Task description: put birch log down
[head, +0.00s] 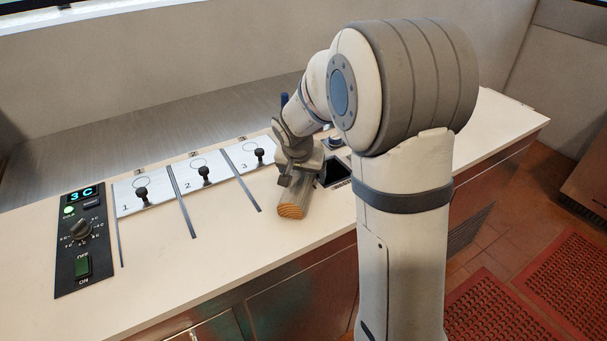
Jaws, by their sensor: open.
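The birch log (291,209) lies on the pale counter, right of the panel numbered 3, with its cut orange end facing the front edge. My gripper (289,182) is right over the log's far part, pointing down, with its fingers open. From this view I cannot tell whether the fingers touch the log. The log's far end is partly hidden by my gripper.
A control panel (80,240) with a lit display, knob and green switch sits at the left. Panels with black knobs (204,175) stand between it and the log. A dark square (335,172) is right of my gripper. Bare counter (190,260) lies in front.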

